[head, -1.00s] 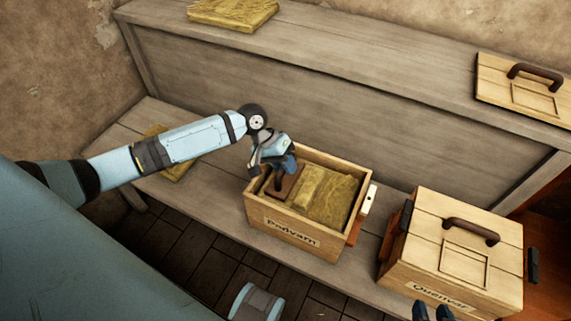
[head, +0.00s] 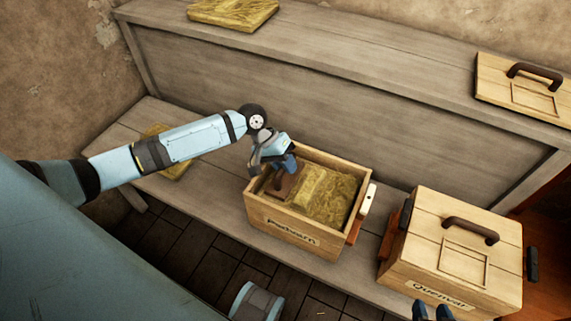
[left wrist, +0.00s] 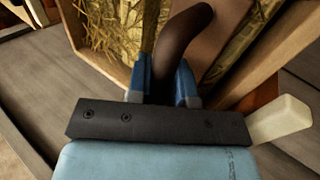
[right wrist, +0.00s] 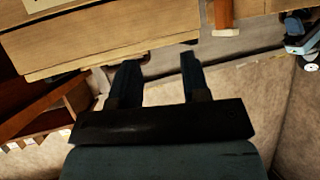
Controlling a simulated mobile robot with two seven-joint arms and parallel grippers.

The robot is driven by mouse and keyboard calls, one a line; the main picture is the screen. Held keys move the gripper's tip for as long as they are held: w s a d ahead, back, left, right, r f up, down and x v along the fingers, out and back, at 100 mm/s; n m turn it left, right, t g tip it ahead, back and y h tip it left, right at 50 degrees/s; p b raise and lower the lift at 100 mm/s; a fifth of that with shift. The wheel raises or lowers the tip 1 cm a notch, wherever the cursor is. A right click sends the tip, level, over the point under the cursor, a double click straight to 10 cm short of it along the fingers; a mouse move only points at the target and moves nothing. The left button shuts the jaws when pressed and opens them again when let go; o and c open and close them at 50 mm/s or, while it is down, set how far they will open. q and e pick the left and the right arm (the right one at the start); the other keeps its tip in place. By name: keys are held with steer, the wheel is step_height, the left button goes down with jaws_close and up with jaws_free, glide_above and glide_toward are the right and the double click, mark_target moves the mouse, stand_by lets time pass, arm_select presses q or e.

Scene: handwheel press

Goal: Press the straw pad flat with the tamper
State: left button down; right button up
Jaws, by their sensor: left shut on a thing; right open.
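The tamper (head: 281,187), a brown block with a curved dark handle (left wrist: 184,42), is inside the left part of the open wooden crate (head: 270,225). My left gripper (head: 284,164) is shut on its handle, with the blue fingers either side of it in the left wrist view. The yellow straw pad (head: 325,197) lies in the crate and shows to the right of the tamper. Whether the tamper's underside touches straw is hidden. My right gripper (head: 433,311) is open and empty, low in front of the closed crate; its spread fingers show in the right wrist view (right wrist: 158,75).
A closed crate (head: 425,240) with a handled lid stands right of the open one on the bench (head: 215,195). Another handled lid (head: 520,92) and a straw pad (head: 233,12) lie on the upper shelf. One more pad (head: 174,171) lies behind my left arm.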

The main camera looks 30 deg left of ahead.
arm_select(q)
step_height(320, 180, up, 9)
steer(key=p, duration=1)
steer(key=shift+f, duration=0.15)
steer(key=shift+r+p, duration=0.55)
steer(key=shift+p, duration=0.2)
steer(key=shift+f, duration=0.1)
steer(key=shift+d, duration=0.1)
arm_select(e)
steer(key=shift+g+h, duration=0.4)
steer(key=shift+g, duration=0.1)
steer(key=r, duration=0.1)
steer(key=s+d+r, duration=0.1)
steer(key=r, duration=0.1)
steer(key=shift+s+d+r, duration=0.15)
steer(key=shift+r, duration=0.15)
